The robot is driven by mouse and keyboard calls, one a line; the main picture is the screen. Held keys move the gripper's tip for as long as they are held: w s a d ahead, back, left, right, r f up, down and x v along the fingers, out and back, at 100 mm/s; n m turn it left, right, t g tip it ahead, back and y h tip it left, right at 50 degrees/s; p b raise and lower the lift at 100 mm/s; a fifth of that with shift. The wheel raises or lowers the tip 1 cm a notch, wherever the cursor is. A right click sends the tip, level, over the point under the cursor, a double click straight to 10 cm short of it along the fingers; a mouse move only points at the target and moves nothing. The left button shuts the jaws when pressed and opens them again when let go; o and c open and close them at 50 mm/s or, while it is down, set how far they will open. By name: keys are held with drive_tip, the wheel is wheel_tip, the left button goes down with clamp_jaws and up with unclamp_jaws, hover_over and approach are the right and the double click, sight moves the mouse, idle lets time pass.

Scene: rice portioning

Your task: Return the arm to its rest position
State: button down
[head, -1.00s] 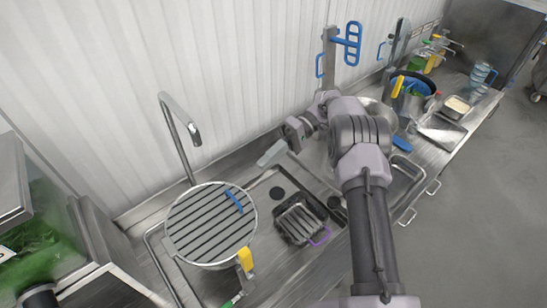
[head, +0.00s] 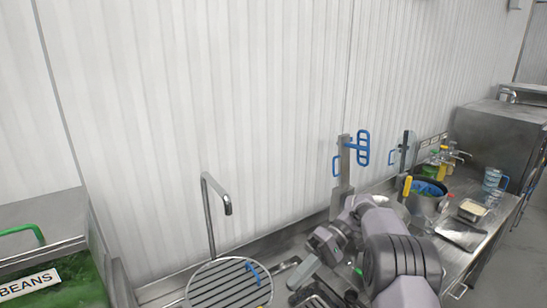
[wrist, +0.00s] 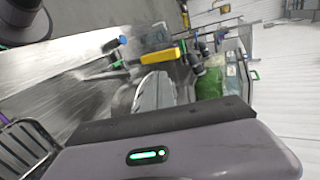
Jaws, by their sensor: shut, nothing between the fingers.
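My arm rises from the bottom edge of the head view, right of centre, and bends left over the counter. My gripper (head: 303,272) is at its left end, low over the sink area, and its fingers are shut with nothing between them. In the wrist view the grey gripper body (wrist: 200,150) fills the bottom, with a green light on it. The fingertips are not clearly visible there.
A round slotted plate (head: 228,290) and a tall tap (head: 208,215) are left of the gripper. A pot (head: 426,205), a rice tray (head: 471,210) and a blue cup (head: 492,178) stand right. A beans container (head: 55,285) is far left.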

drive_tip(key=s+d+f+m+t+h+b, duration=0.1)
drive_tip(key=s+f+m+t+h+b, duration=0.1)
drive_tip(key=s+b, duration=0.6)
drive_tip(key=s+d+f+m+t+h+b, duration=0.1)
drive_tip(key=s+f+m+t+h+b, duration=0.2)
drive_tip(key=s+f+m+t+b, duration=0.2)
drive_tip(key=s+d+f+m+t+h+b, duration=0.1)
drive_tip(key=s+f+m+t+h+b, duration=0.2)
drive_tip(key=s+f+t+b, duration=0.3)
drive_tip(key=s+f+b, duration=0.3)
drive_tip(key=s+b, duration=0.2)
drive_tip(key=b, duration=0.2)
drive_tip(key=shift+s+d+f+m, duration=0.2)
drive_tip(key=shift+d+f+m, duration=0.1)
drive_tip(key=shift+d, duration=0.1)
